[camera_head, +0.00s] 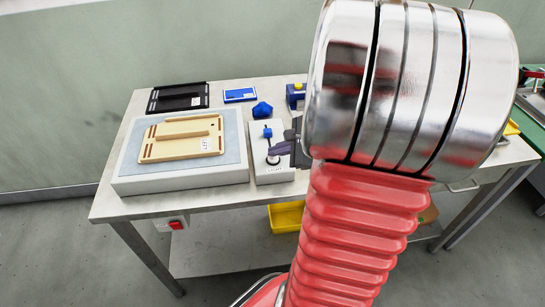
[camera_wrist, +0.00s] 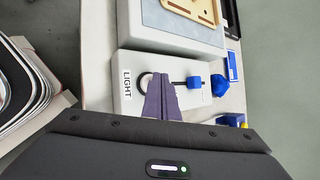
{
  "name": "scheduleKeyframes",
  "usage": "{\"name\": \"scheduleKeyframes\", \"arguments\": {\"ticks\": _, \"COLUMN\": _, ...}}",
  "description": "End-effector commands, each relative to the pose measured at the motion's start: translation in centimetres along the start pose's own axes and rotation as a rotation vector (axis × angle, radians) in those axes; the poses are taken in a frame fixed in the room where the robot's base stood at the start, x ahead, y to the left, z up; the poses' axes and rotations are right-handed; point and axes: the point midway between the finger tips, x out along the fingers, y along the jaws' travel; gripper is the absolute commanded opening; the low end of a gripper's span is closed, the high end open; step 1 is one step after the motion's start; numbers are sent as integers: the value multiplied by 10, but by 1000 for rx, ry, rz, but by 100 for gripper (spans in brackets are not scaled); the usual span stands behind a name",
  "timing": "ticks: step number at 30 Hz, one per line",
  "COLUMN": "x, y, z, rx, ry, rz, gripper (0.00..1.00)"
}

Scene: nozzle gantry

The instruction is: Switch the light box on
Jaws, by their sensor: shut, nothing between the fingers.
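The light box (camera_head: 122,181) is a low pale box with a grey-blue top panel that looks unlit. A tan slotted plate (camera_head: 170,150) lies on it. To its right is a white switch plate (camera_head: 262,177) labelled LIGHT, which also shows in the wrist view (camera_wrist: 127,108). Its lever is a dark rod with a blue tip (camera_head: 267,131), lying away from the label; the tip also shows in the wrist view (camera_wrist: 194,82). My gripper (camera_head: 274,150) is shut and empty over the plate, its purple fingertips (camera_wrist: 160,80) beside the rod near the round pivot. Contact is unclear.
A black tray (camera_head: 178,97), a blue-and-white card (camera_head: 240,95) and a blue faceted part (camera_head: 262,110) lie along the back of the table. A yellow bin (camera_head: 286,217) is below. A red switch (camera_head: 176,225) sits on the table's front. My arm hides the right side.

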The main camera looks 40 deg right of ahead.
Motion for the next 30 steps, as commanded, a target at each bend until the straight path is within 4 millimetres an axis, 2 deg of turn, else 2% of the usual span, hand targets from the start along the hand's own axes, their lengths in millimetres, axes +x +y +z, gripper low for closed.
{"name": "scheduleKeyframes", "arguments": {"ticks": 30, "x": 5, "y": 5, "z": -5, "rx": 0, "ry": 1, "rz": 1, "gripper": 0}}
